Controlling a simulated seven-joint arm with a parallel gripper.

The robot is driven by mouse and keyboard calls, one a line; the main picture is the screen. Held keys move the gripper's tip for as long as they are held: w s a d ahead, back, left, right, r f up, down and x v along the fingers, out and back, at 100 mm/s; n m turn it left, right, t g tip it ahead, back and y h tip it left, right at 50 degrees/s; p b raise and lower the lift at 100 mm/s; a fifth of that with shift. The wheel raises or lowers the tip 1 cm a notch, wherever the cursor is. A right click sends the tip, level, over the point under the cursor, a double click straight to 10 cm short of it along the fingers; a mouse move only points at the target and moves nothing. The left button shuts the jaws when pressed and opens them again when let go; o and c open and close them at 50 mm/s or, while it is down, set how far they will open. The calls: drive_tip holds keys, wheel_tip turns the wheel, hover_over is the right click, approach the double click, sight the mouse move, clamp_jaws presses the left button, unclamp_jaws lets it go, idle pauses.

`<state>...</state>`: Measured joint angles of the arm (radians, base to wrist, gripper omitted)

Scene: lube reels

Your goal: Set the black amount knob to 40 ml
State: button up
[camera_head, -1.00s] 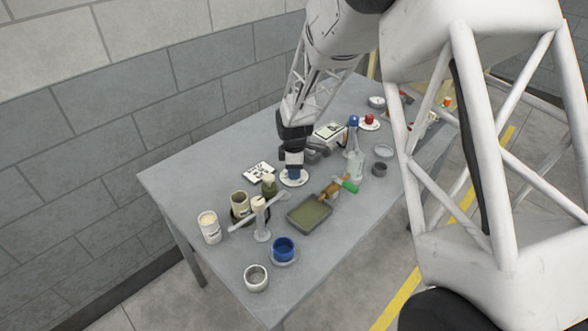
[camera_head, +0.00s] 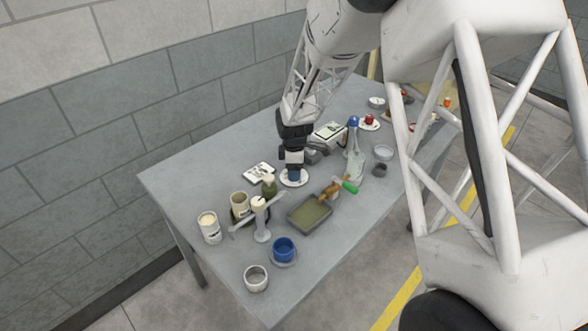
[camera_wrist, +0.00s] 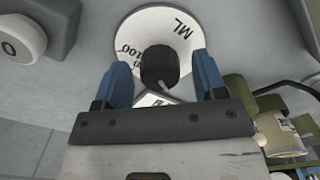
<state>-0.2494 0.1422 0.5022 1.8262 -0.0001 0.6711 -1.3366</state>
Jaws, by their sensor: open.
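The black amount knob (camera_wrist: 158,66) stands in the middle of a white round dial plate (camera_wrist: 128,30) in the wrist view. The dial shows the letters ML and the number 100; its other marks are hidden or too small to read. A pale pointer shows at the knob's lower right. My gripper (camera_wrist: 161,72) is open, with one blue finger on each side of the knob and gaps between. In the head view, my gripper (camera_head: 294,174) is over the white dial plate (camera_head: 303,181) and hides the knob.
A grey tray (camera_head: 291,222) with a brush (camera_head: 332,192), a bottle (camera_head: 355,165) and a white-armed stand (camera_head: 261,232) are near the gripper. A blue cup (camera_head: 283,248) stands at the front. A white knob (camera_wrist: 20,38) is at upper left in the wrist view.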

drive_tip(key=shift+r, duration=3.7)
drive_tip(key=shift+s+d+r, duration=0.15)
drive_tip(key=shift+d+r, duration=0.05)
drive_tip(key=shift+r, duration=0.15)
drive_tip(key=s+d+r+m+t, duration=0.1)
drive_tip(key=s+d+r+m, duration=0.8)
drive_tip(key=s+r, duration=0.65)
drive_tip(key=s+d+r+m, duration=0.2)
drive_tip(key=s+d+m, duration=0.2)
drive_tip(key=s, duration=0.8)
drive_tip(key=s+d+r+m+t, duration=0.1)
drive_tip(key=s+d+m, duration=0.3)
drive_tip(key=s, duration=0.8)
drive_tip(key=shift+d+r+m+t, duration=0.35)
drive_tip(key=shift+r+m, duration=0.1)
drive_tip(key=shift+m, duration=0.25)
